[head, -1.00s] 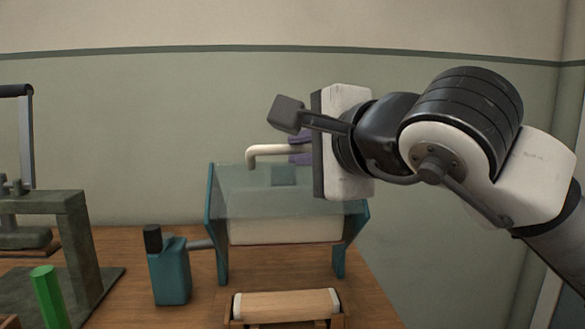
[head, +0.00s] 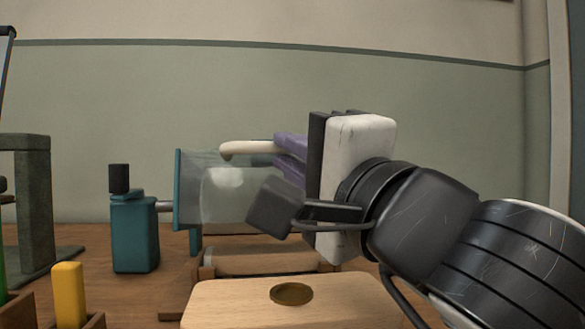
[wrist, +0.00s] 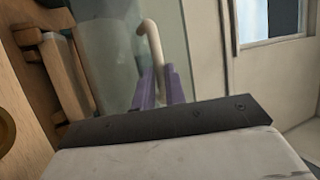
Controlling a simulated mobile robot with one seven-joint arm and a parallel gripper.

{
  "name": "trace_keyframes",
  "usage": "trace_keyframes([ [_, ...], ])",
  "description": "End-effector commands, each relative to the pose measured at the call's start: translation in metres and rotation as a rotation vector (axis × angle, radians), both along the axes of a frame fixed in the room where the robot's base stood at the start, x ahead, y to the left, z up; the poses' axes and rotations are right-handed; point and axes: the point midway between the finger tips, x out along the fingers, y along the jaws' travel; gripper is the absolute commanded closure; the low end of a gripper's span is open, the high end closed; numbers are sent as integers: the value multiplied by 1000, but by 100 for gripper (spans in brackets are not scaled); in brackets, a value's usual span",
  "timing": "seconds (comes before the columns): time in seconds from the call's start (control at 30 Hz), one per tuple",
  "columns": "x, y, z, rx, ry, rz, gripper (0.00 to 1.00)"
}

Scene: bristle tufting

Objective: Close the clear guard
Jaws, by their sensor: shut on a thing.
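The clear guard (head: 212,200) is a see-through panel at the front of the teal machine housing (head: 178,190). It looks steep, close to upright, over the area behind the wooden block. Its cream bar handle (head: 240,148) runs along the top. My gripper (head: 278,150), with purple fingers, is shut on this handle from the right. In the wrist view the handle (wrist: 151,42) meets the purple fingers (wrist: 160,88), and the guard (wrist: 108,55) shows beside it. My wrist hides the guard's right side and the housing's right wall.
A teal bottle-shaped unit (head: 135,235) with a black top stands left of the housing. A wooden block (head: 260,259) lies in front, then a wooden board (head: 230,305) with a brass disc (head: 291,294). A yellow peg (head: 69,293) and a grey-green stand (head: 35,200) are at left.

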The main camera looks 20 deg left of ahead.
Motion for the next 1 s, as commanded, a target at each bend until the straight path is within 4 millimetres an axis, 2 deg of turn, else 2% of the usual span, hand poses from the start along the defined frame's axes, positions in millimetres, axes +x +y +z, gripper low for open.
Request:
trace_keyframes([
  [0.03,0,-1,-10,0,3,-4,100],
  [0.3,-2,-3,-24,-1,6,-5,100],
  [0.83,-1,-3,-26,-2,10,-6,100],
  [0.87,-1,-3,-26,-2,10,-6,86],
  [1.0,-1,-3,-26,-2,8,-5,68],
])
